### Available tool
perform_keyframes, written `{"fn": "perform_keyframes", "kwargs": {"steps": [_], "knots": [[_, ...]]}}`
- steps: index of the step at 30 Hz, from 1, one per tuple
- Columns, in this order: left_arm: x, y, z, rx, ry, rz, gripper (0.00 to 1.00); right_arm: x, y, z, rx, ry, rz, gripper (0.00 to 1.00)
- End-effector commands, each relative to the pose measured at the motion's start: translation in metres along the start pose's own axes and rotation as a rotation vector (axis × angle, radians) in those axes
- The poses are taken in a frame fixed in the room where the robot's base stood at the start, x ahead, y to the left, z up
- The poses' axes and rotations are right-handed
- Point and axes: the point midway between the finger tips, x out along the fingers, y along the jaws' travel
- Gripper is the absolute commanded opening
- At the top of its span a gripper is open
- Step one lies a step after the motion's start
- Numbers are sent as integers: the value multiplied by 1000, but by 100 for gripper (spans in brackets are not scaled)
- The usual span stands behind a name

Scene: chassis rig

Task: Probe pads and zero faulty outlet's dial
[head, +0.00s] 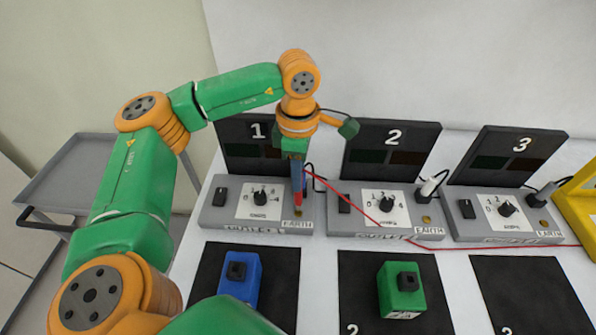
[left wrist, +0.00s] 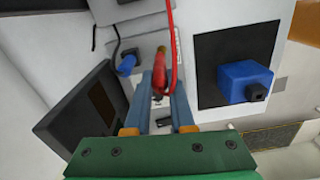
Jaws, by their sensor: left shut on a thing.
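My left gripper (head: 298,208) is shut on a red probe (head: 297,176) and holds it down over the earth corner of outlet 1 (head: 222,220). In the left wrist view the red probe (left wrist: 159,82) sits between the blue fingers, with its end by a brass-coloured pad (left wrist: 161,52); I cannot tell whether they touch. Outlet 1's dial (head: 260,197) is black on a white scale. Outlet 2's dial (head: 387,203) and earth pad (head: 426,219) show, as do outlet 3's dial (head: 507,209) and pad (head: 544,224). The display panels look dark. My right gripper is out of view.
A blue block (head: 240,277) lies on mat 1, a green block (head: 402,289) on mat 2; mat 3 (head: 530,290) is bare. A red lead (head: 470,248) runs right toward a yellow case (head: 577,208). Plugs with cords stand at the outlets. A grey cart (head: 75,170) is at left.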

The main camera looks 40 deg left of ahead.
Motion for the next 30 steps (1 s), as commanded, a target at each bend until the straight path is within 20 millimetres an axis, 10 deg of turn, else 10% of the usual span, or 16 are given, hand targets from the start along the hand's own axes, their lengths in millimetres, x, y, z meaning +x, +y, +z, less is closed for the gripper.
{"fn": "perform_keyframes", "kwargs": {"steps": [30], "knots": [[4, 0, 0, 1, 1, -1, 0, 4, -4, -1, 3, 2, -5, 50]]}}
